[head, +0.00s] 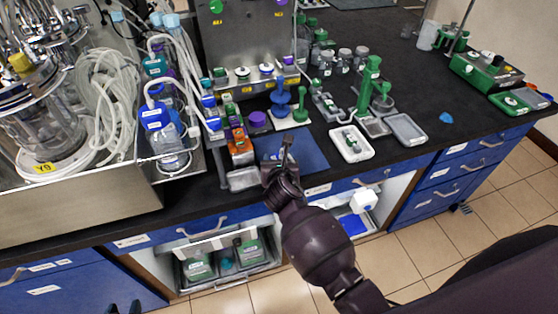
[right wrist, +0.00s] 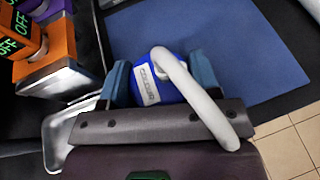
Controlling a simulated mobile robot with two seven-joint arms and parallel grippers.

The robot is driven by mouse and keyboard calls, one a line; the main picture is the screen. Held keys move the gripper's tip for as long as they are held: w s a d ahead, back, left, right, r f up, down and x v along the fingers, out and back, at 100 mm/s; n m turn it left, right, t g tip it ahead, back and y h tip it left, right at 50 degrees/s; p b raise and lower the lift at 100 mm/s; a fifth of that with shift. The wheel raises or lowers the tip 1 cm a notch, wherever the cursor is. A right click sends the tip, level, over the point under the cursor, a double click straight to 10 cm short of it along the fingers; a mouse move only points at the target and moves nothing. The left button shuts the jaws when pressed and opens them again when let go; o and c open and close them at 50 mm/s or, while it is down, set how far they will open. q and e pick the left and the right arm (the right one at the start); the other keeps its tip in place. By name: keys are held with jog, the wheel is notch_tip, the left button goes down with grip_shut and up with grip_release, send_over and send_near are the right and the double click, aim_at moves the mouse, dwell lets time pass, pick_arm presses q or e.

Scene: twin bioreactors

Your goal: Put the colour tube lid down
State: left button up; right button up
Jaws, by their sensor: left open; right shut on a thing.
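The colour tube lid (right wrist: 165,82) is a blue cap with a white label and a thick white tube (right wrist: 190,90) curving from its top, seen in the right wrist view. My right gripper (right wrist: 163,80) is shut on it, one blue finger on each side. In the head view my right gripper (head: 287,145) is over the left part of the blue mat (head: 314,152), and I cannot make out the lid there. The mat also shows in the right wrist view (right wrist: 240,50), behind the lid. Two dark fingertips of my left gripper (head: 123,307) show apart at the bottom edge, empty.
An orange device (head: 240,147) and a small metal tray (head: 243,180) stand left of the mat. A blue stand (head: 281,103) and a green stand (head: 301,105) are behind it. White tray (head: 350,155) stands to its right. The mat's right part is clear.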

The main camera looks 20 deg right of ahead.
jog(key=o, duration=0.9)
jog(key=shift+s+f, duration=0.25)
jog(key=shift+f, duration=0.55)
jog(key=shift+r, duration=0.25)
jog(key=r+p+v, duration=0.1)
jog(key=v, duration=1.1)
jog(key=shift+w+r+p, duration=0.25)
jog(key=shift+r+p, duration=0.05)
jog(key=shift+p, duration=0.1)
jog(key=shift+d, duration=0.1)
jog(key=s+d+f+m+y, duration=0.1)
jog(key=s+d+f+m, duration=0.4)
jog(key=m, duration=1.1)
jog(key=s+d+f+m+g+y, duration=0.1)
jog(key=s+d+f+m, duration=0.3)
jog(key=s+d+m, duration=0.5)
jog(key=s+m+y, duration=0.1)
jog(key=m, duration=0.6)
jog(key=shift+s+d+f+g, duration=0.2)
jog(key=shift+d+f+g, duration=0.1)
jog(key=shift+f, duration=0.1)
